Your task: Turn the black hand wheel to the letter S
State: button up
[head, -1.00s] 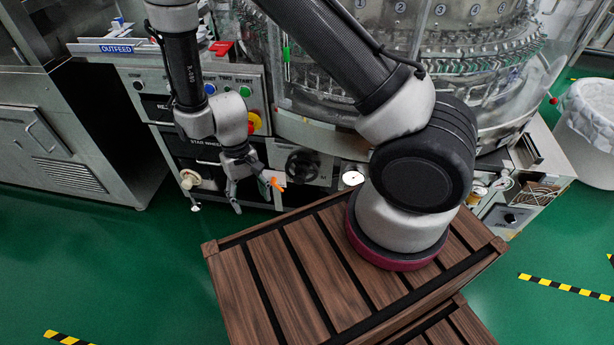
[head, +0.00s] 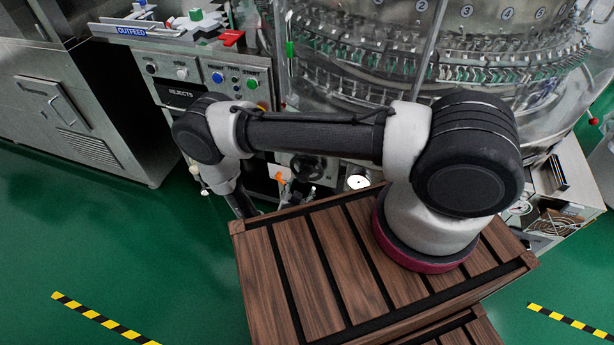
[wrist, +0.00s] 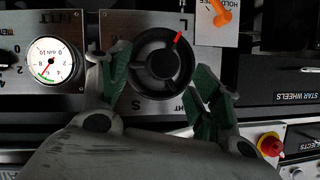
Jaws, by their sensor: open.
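The black hand wheel (wrist: 152,68) sits on a metal plate in the wrist view, which shows the panel upside down. A red mark on the wheel points to the upper right, close to the letter L at the top of the plate. The letter S (wrist: 163,107) is on the plate below the wheel. My gripper (wrist: 165,62) is open, its green-padded fingers at the left and right of the wheel in the picture; I cannot tell if they touch it. The wheel also shows in the head view (head: 308,166), below my forearm. My fingers are hard to make out there.
A pressure gauge (wrist: 53,62) is left of the wheel in the wrist view. An orange item (wrist: 221,12) on a white tag is at the top. A red and yellow knob (wrist: 270,146) is at the lower right. The green floor (head: 190,265) at left is clear.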

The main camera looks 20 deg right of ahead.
aim_at(302, 179)
jog(key=shift+w+d+r+t, duration=0.2)
jog(key=shift+w+r+t, duration=0.15)
jog(key=shift+w, duration=0.25)
jog(key=x, duration=0.7)
grip_shut()
